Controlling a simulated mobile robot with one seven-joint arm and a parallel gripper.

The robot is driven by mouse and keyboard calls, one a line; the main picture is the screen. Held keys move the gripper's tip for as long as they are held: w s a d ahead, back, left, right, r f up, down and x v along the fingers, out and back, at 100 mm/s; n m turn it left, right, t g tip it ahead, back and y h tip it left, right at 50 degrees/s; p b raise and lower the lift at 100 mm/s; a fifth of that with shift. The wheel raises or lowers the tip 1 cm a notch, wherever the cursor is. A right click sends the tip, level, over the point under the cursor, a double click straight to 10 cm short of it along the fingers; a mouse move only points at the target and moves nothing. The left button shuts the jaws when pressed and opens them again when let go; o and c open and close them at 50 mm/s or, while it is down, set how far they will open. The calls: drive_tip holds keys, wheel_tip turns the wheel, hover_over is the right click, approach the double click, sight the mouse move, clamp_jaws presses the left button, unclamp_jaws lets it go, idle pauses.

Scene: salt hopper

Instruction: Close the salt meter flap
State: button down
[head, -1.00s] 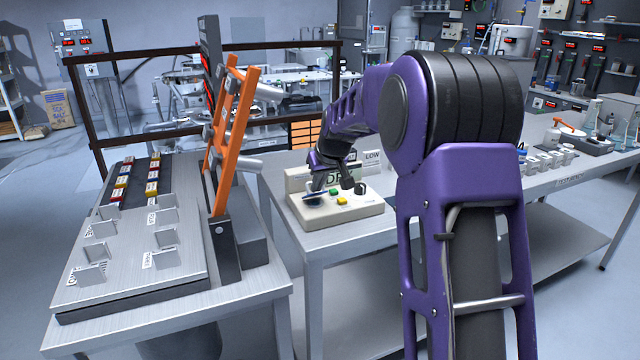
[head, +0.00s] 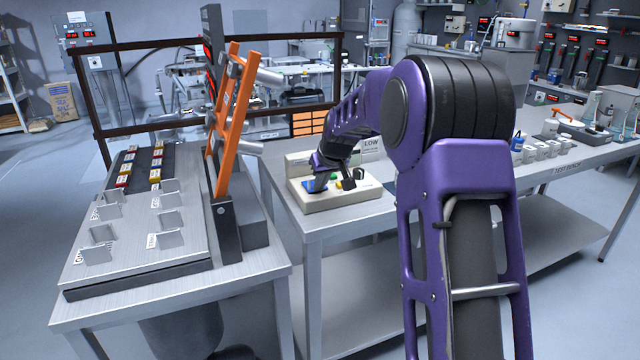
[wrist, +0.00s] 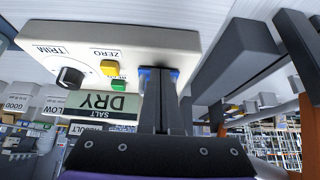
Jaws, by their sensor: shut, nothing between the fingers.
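The salt meter (head: 340,200) is a low beige box on the middle bench, with green and yellow buttons and a dark knob. In the wrist view the meter (wrist: 120,42) appears upside down, its display reading DRY. My gripper (wrist: 160,72) is shut and empty, its fingertips at the blue part (wrist: 146,71) of the meter's top. I cannot tell whether they touch it. The blue part also shows in the head view (head: 310,187), below my gripper. The fingers and wrist hide much of this area, so the flap's position cannot be made out clearly.
An orange ladder-like rack (head: 232,120) stands on the left bench beside a metal plate with upright tabs (head: 130,235). A small LOW sign (head: 371,145) stands behind the meter. White cups (head: 540,149) stand on the right bench. The bench front near the meter is clear.

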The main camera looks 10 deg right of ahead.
drive_tip(key=shift+s, duration=0.15)
idle(0.4)
drive_tip(key=shift+s+d+r+b, duration=0.15)
drive_tip(key=shift+s+b, duration=0.2)
drive_tip(key=shift+s, duration=0.3)
